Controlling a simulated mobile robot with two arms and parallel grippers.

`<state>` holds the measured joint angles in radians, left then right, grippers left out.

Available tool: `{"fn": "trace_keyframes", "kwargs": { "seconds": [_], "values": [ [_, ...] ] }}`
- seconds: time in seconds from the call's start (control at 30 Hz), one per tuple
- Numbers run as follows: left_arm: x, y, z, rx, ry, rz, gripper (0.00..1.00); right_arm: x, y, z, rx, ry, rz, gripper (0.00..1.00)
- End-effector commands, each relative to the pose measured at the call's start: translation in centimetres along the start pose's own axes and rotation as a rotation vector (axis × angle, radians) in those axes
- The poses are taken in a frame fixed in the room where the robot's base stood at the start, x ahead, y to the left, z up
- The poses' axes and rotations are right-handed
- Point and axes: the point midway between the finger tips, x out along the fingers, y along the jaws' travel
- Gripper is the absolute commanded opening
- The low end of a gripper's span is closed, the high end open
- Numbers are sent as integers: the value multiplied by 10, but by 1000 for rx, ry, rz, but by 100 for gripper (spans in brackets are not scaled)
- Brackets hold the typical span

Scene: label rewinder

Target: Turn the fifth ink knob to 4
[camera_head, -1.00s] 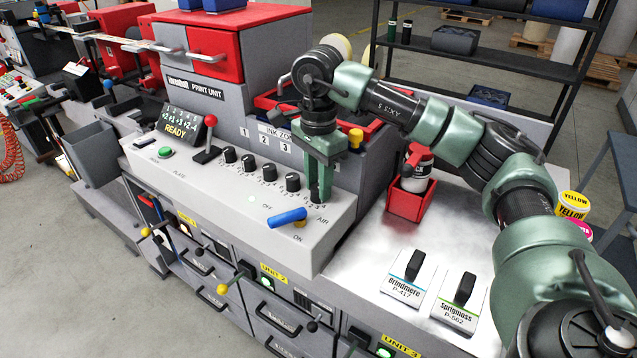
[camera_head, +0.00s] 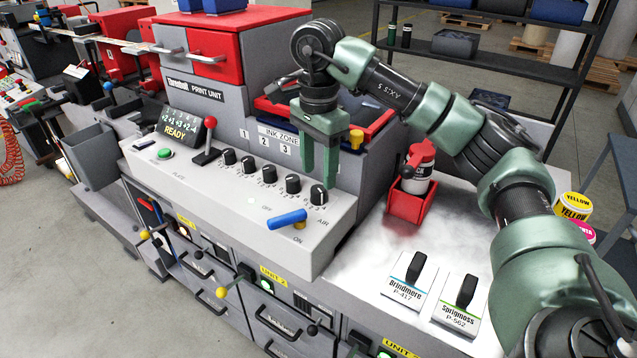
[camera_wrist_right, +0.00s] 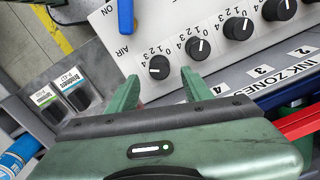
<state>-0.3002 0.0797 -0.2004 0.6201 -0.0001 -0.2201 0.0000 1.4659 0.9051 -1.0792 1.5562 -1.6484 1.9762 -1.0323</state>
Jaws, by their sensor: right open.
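The fifth ink knob (camera_head: 319,194) is the black round one at the right end of the row on the grey console. It also shows in the right wrist view (camera_wrist_right: 158,67), with its white mark pointing to the picture's left; I cannot tell the exact digit. My right gripper (camera_head: 318,178) is open and empty just above and behind this knob. In the wrist view its two green fingers (camera_wrist_right: 160,80) point at the knob from below, apart from each other; contact cannot be made out. The display (camera_head: 181,126) reads READY below a row of small numbers. My left gripper is out of view.
The fourth knob (camera_head: 293,184) sits close to the left of the fifth. A blue-handled AIR lever (camera_head: 287,218) is in front. A red lever (camera_head: 210,140) stands near the display. A red holder (camera_head: 406,203) with a bottle and two plate cards (camera_head: 408,283) are to the right.

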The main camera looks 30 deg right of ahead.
Motion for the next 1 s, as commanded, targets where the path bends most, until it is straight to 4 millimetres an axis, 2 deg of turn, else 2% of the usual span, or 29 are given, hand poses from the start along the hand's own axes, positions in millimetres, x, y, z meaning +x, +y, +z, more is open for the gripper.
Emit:
{"fn": "trace_keyframes", "kwargs": {
  "seconds": [0.07,0.1,0.3,1.0],
  "values": [
    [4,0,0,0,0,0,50,-13,-1,1,-1,-1,-4,50],
    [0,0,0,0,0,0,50,-22,-1,0,-1,1,-5,50],
    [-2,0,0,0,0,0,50,-38,0,0,-1,0,-1,50],
    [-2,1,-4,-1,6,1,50,-37,0,0,-1,0,0,50]
  ]
}}
